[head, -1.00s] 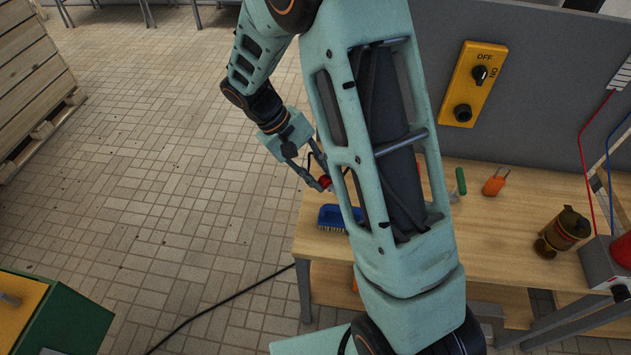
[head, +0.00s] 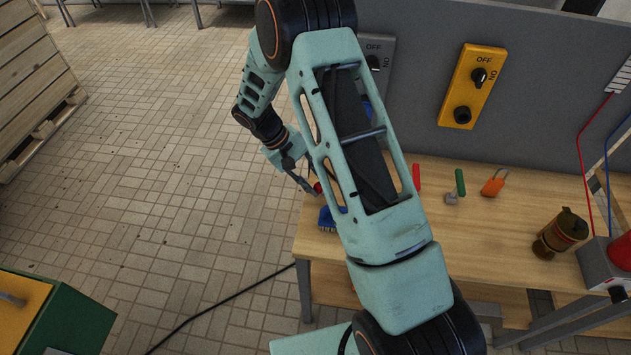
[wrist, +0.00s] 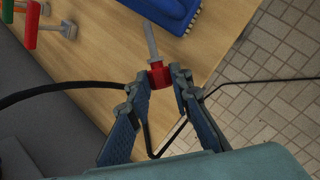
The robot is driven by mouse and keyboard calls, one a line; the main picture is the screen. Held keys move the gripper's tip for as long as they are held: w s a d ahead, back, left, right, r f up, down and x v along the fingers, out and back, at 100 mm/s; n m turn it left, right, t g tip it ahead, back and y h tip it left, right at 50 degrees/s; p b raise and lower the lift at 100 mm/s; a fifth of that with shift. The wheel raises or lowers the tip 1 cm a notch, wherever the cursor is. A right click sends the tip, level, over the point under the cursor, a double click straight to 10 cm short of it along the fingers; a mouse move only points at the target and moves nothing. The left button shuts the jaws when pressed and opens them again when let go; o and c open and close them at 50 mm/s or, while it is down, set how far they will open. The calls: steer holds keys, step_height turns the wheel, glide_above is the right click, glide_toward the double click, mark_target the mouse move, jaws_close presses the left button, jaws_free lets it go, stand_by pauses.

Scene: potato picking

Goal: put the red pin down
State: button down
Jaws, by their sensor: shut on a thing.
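The red pin (wrist: 157,76) has a red head and a grey metal shaft. In the wrist view, my gripper (wrist: 160,82) is shut on the red head, with the shaft pointing away from the fingers over the wooden table (wrist: 108,62). I cannot tell whether the shaft touches the tabletop. In the head view, my gripper (head: 314,188) is at the table's left end, and only a bit of the red pin (head: 318,187) shows beside my arm.
A blue brush (head: 327,221) lies close to the pin; it also shows in the wrist view (wrist: 172,10). A red-handled item (head: 416,176), a green-handled item (head: 460,184), an orange item (head: 493,183) and a brown canister (head: 562,234) are farther right. A grey panel stands behind.

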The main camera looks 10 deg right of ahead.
steer(key=shift+f+b, duration=0.6)
steer(key=shift+b, duration=0.05)
steer(key=c, duration=1.7)
jaws_free()
steer(key=shift+c, duration=0.2)
steer(key=shift+r+p, duration=0.55)
steer(key=v, duration=1.2)
steer(key=shift+b, duration=0.35)
